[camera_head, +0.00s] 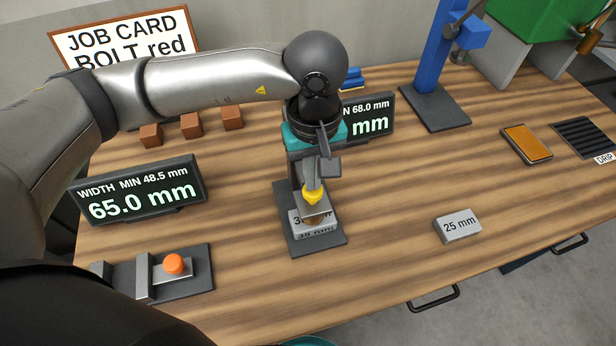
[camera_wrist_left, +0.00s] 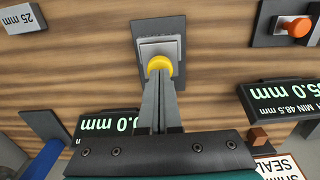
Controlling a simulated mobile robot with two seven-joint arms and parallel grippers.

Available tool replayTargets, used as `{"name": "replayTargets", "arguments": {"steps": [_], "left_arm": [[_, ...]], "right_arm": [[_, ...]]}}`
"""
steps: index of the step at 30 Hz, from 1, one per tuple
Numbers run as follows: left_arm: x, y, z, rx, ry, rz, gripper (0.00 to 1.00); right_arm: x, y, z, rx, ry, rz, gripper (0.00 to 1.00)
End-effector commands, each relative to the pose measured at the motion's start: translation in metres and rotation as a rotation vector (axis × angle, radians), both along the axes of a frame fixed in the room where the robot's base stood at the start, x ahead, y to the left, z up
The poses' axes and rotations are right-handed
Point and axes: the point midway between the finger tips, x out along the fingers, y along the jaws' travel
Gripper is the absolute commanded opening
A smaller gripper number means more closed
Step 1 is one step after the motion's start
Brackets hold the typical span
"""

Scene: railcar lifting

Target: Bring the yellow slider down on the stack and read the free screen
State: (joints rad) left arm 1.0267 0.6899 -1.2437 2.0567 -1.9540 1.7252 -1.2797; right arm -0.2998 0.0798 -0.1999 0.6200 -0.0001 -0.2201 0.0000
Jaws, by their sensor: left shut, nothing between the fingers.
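The yellow slider knob (camera_head: 312,195) sits on a grey plate of the central gauge, on a dark base (camera_head: 296,249). Below it is the stack, a grey labelled block (camera_head: 300,222) whose label is partly covered. I cannot tell whether the plate touches the stack. My left gripper (camera_head: 316,183) is shut and empty, its fingertips at the knob from above. The knob (camera_wrist_left: 159,64) also shows beyond the fingertips in the wrist view. The screen behind (camera_head: 379,122) shows "68.0 mm" in its top line; my arm hides its large digits. My right gripper is not in view.
A left screen (camera_head: 140,192) reads 65.0 mm, above a gauge with an orange knob (camera_head: 173,264). A 25 mm block (camera_head: 458,226) lies right. Brown cubes (camera_head: 191,125), a blue stand (camera_head: 436,107) and an orange pad (camera_head: 527,143) are further back. The table's front right is mostly clear.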

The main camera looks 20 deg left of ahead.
Motion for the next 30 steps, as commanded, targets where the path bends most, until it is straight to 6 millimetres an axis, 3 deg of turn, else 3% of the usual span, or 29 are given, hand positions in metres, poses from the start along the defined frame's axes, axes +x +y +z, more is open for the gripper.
{"name": "replayTargets", "arguments": {"steps": [16, 30], "left_arm": [[0.001, 0.0, 0.03, 0.0, -0.002, 0.0, 0.0], [0.0, 0.0, 0.077, 0.0, -0.002, -0.001, 0.0]], "right_arm": [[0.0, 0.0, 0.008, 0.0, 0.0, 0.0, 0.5], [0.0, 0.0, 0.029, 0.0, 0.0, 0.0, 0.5]]}}
